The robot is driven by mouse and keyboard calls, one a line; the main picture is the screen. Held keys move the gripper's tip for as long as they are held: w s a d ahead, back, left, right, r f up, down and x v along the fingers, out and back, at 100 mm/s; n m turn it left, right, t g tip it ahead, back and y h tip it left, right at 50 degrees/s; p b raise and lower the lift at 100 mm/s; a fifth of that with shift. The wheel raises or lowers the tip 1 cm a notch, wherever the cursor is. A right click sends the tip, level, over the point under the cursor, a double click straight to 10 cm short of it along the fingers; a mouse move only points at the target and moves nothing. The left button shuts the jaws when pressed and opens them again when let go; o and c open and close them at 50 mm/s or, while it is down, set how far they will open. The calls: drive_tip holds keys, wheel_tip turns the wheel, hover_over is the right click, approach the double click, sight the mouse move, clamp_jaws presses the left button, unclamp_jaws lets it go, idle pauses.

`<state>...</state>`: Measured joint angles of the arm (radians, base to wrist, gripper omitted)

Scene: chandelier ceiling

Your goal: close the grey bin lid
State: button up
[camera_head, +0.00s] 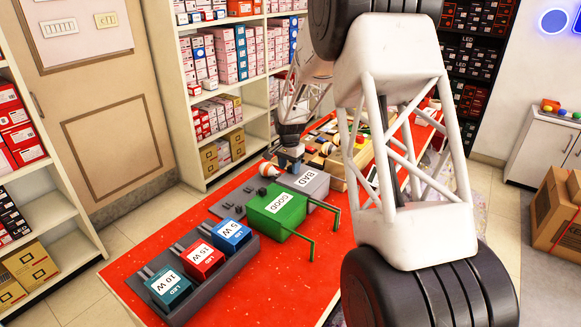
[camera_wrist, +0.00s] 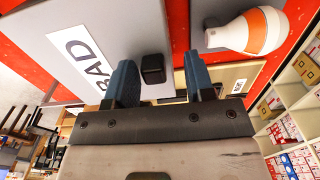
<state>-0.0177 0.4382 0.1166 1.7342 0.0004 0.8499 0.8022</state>
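The grey bin (camera_head: 318,186) stands on the red table beside the green GOOD bin (camera_head: 272,212). Its grey top bears a white BAD label (camera_wrist: 80,62) and a black block-like knob (camera_wrist: 153,68). From these views I cannot tell whether the lid is fully down. My gripper (camera_head: 290,160) is at the far edge of the grey bin, near the BAD label. In the wrist view my gripper (camera_wrist: 161,78) has its two blue fingers apart. The black knob shows between them, with gaps on both sides; I see no contact.
An orange-and-white bulb (camera_wrist: 250,32) lies beside the grey bin. Blue (camera_head: 231,234), red (camera_head: 203,259) and teal (camera_head: 169,287) LED boxes stand at the front left. Several objects crowd the table beyond my gripper. The red table's front area (camera_head: 270,290) is clear.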

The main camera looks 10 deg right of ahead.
drive_tip(key=shift+r, duration=0.1)
drive_tip(key=shift+r, duration=3.8)
drive_tip(key=shift+s+r, duration=0.45)
drive_tip(key=s+r+n, duration=0.1)
drive_tip(key=s+r, duration=0.4)
drive_tip(key=s, duration=0.4)
drive_tip(key=s+d+r+n+t, duration=0.15)
drive_tip(key=s+r, duration=0.25)
drive_tip(key=s, duration=0.5)
drive_tip(key=s+r+n, duration=0.2)
drive_tip(key=s+r, duration=0.3)
drive_tip(key=s, duration=0.4)
drive_tip(key=s+f+n, duration=0.1)
drive_tip(key=s+n, duration=0.1)
drive_tip(key=s, duration=1.2)
drive_tip(key=s+f+n+t, duration=0.1)
drive_tip(key=s+n, duration=0.1)
drive_tip(key=s, duration=1.3)
drive_tip(key=shift+d+f, duration=0.2)
drive_tip(key=shift+f, duration=0.2)
